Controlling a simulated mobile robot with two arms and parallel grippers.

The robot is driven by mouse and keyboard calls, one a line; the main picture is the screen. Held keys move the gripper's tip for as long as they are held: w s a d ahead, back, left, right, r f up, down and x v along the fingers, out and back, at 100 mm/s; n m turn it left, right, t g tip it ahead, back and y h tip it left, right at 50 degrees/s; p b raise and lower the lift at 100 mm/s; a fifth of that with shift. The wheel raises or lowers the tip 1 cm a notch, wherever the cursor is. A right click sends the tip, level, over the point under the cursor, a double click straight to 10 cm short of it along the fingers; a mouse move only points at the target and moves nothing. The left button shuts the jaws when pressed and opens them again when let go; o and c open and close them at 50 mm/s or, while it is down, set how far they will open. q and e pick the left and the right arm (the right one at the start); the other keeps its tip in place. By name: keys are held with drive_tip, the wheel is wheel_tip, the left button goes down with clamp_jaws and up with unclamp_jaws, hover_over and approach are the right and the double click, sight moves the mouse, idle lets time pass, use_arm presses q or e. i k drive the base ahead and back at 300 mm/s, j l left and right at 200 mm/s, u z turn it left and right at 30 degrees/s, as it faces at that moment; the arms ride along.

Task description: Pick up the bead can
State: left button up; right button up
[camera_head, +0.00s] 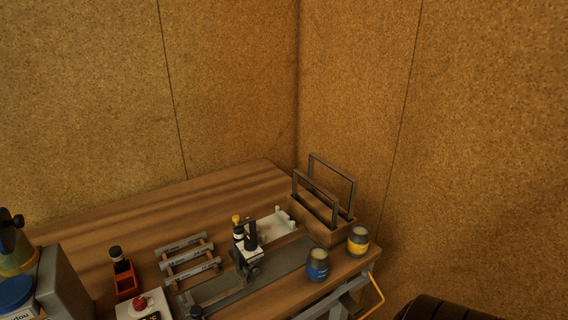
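Two small cans stand upright near the right end of the wooden workbench (160,208). One is a dark can with a blue label (317,266), close to the front edge. The other is a grey can with a yellow label (358,241), behind it and to the right, at the bench's right corner. The labels are too small to read, so I cannot tell which one is the bead can. The two cans stand apart from each other. Neither of my grippers is in view.
A wooden holder with upright dark frames (325,232) stands behind the cans. Left of them are a black-and-white fixture (248,240), a rack of bars (188,258), a red holder (124,280) and a control box with a red button (143,304). Corkboard walls close off the back.

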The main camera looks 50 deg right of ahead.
sight(318, 262)
drive_tip(key=z, duration=1.75)
drive_tip(key=j+u, duration=0.1)
drive_tip(key=u, duration=0.8)
drive_tip(key=j+u, duration=0.15)
drive_tip(key=u, duration=0.25)
drive_tip(key=j+u, duration=0.1)
drive_tip(key=u, duration=0.35)
drive_tip(key=z, duration=1.95)
drive_tip(key=i+l, duration=0.1)
